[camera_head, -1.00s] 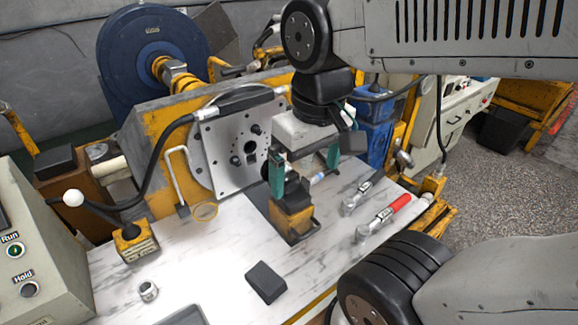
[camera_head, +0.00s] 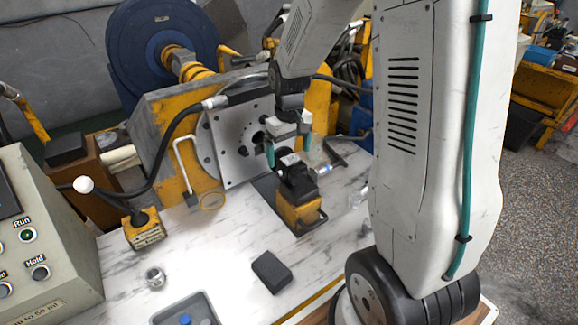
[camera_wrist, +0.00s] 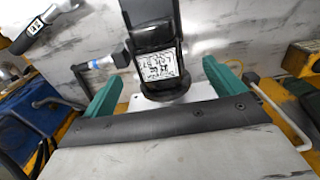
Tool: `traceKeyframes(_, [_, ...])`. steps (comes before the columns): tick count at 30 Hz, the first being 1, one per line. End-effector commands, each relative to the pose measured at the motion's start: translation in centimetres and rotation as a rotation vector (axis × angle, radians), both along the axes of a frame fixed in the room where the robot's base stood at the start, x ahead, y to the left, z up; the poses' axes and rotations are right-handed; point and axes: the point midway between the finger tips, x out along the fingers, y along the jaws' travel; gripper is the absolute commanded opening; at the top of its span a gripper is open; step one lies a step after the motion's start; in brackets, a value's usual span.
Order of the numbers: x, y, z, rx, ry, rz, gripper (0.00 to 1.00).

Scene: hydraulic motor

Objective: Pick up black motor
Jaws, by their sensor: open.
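The black motor (camera_head: 292,180) stands on a yellow base block (camera_head: 297,214) on the white marbled bench, in front of a round-holed metal plate. My gripper (camera_head: 289,150) is open at the motor's upper, far side, its teal fingers apart to its left and right. In the wrist view the black motor (camera_wrist: 152,42), with a white label, lies between the spread teal fingers of my gripper (camera_wrist: 165,72), with a gap on each side. No grip on it shows.
The metal plate (camera_head: 230,155) and yellow housing stand close behind my gripper. A black block (camera_head: 271,271), a metal fitting (camera_head: 155,277) and a grey tray (camera_head: 190,309) lie at the front. A control box (camera_head: 45,235) is at the left. The bench between is clear.

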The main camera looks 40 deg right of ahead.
Motion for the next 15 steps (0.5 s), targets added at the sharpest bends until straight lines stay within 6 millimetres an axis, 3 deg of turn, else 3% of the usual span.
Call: traceKeyframes(15, [0.3, 0.5, -6.3, 0.0, 0.002, 0.001, 0.95])
